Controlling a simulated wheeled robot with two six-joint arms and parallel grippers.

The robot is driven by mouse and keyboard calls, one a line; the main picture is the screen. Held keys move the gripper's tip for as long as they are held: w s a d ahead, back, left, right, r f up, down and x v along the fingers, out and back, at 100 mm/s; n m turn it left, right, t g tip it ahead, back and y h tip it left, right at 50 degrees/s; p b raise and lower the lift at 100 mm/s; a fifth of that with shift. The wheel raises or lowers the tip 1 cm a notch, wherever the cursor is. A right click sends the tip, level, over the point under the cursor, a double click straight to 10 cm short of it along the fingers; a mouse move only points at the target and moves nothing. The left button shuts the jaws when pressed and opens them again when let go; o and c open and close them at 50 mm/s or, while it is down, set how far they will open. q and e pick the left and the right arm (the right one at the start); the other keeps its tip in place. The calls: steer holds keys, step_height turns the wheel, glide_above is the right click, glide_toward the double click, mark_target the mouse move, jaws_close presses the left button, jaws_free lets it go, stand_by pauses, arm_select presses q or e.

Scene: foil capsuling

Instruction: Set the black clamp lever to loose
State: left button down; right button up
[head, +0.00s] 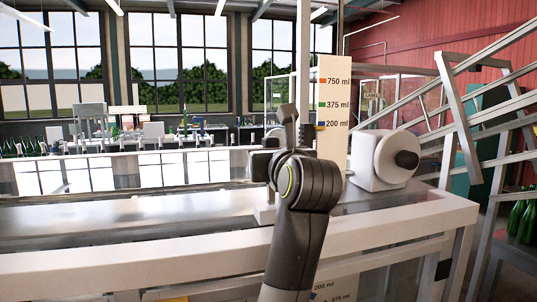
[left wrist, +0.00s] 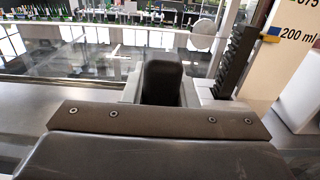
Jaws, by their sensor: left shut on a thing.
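My left arm rises from the bottom of the head view to a machine bench, and its left gripper (head: 270,166) is at the foot of a light post, mostly hidden behind my own wrist. In the left wrist view a dark rounded block (left wrist: 162,78) stands just beyond my gripper's bolted plate, between light grey sides. It appears to be the black clamp lever, with my left gripper shut on it. The fingertips' contact and the lever's exact angle are hidden. My right gripper is in neither view.
A height scale (head: 332,95) marked 750, 375 and 200 ml stands behind my wrist. A black toothed strip (left wrist: 238,60) shows beside it. A white housing with a black knob (head: 383,159) is to the right. The steel bench top (head: 120,222) is clear at left.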

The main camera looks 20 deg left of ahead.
arm_select(q)
steer(key=shift+s+d+f+b, duration=0.1)
steer(key=shift+s+b, duration=0.1)
steer(key=shift+b, duration=0.45)
steer(key=shift+s+d+f+t+y+b, duration=0.1)
steer(key=shift+s+d+t+y+b, duration=0.6)
steer(key=shift+b, duration=1.15)
steer(key=shift+s+d+f+t+y+b, duration=0.1)
steer(key=shift+s+d+t+y+b, duration=0.2)
steer(key=shift+s+t+y+b, duration=0.85)
steer(key=shift+s+d+f+t+y+b, duration=0.15)
steer(key=shift+s+d+t+b, duration=0.25)
steer(key=shift+t+b, duration=1.45)
steer(key=shift+d+r+g+b, duration=0.1)
steer(key=shift+r+g+b, duration=0.05)
steer(key=shift+g+b, duration=0.65)
steer(key=c, duration=1.2)
jaws_free()
steer(key=shift+o, duration=0.2)
